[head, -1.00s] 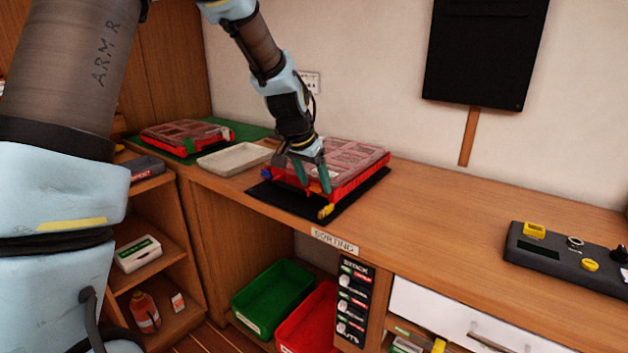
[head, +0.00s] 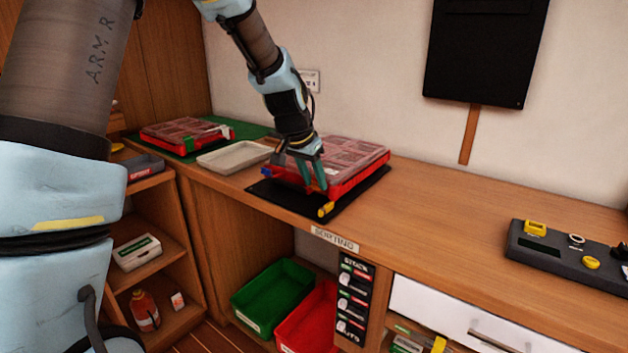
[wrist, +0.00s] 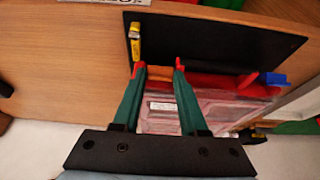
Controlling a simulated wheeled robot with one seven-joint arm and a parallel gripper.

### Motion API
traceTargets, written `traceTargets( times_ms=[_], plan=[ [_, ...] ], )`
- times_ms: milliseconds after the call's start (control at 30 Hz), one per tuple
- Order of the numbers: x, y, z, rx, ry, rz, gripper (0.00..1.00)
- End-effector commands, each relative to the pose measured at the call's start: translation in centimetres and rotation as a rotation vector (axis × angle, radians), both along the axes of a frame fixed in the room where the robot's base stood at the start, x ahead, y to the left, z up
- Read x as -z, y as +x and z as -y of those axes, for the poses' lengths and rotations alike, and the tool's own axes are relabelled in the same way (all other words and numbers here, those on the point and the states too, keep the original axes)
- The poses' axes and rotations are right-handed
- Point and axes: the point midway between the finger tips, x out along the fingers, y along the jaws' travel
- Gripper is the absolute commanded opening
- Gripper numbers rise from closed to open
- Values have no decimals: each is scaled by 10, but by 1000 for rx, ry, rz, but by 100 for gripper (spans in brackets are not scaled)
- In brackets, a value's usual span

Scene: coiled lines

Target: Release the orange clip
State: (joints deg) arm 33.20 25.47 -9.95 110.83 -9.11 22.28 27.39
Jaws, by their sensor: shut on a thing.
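A red case (head: 357,181) with a clear lid lies on a black mat (head: 283,199) on the bench. My gripper (head: 318,188) is at the case's front edge, pointing down. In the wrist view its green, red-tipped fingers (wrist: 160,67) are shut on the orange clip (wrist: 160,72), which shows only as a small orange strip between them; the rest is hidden. A yellow clip (head: 326,209) is at the front corner, just beyond the fingers. A blue clip (head: 266,171) sticks out at the case's left end and also shows in the wrist view (wrist: 272,78).
A pale empty tray (head: 234,157) stands left of the case. Another red case (head: 187,136) lies on a green mat (head: 250,132) behind it. A grey control box (head: 560,257) is far right; the bench between is clear.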

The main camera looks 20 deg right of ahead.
Motion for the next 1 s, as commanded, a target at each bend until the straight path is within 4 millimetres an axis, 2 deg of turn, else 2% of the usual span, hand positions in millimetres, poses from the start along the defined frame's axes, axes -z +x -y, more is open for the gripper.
traceTargets(
  times_ms=[33,267,867,900,1000],
  plan=[
    [6,0,-1,-2,-13,6,0],
    [12,-1,-6,-5,-92,50,0],
    [7,-4,-8,-2,-146,83,0],
    [7,-4,-8,-2,-145,82,45],
    [8,-4,-8,-1,-145,83,56]
  ],
)
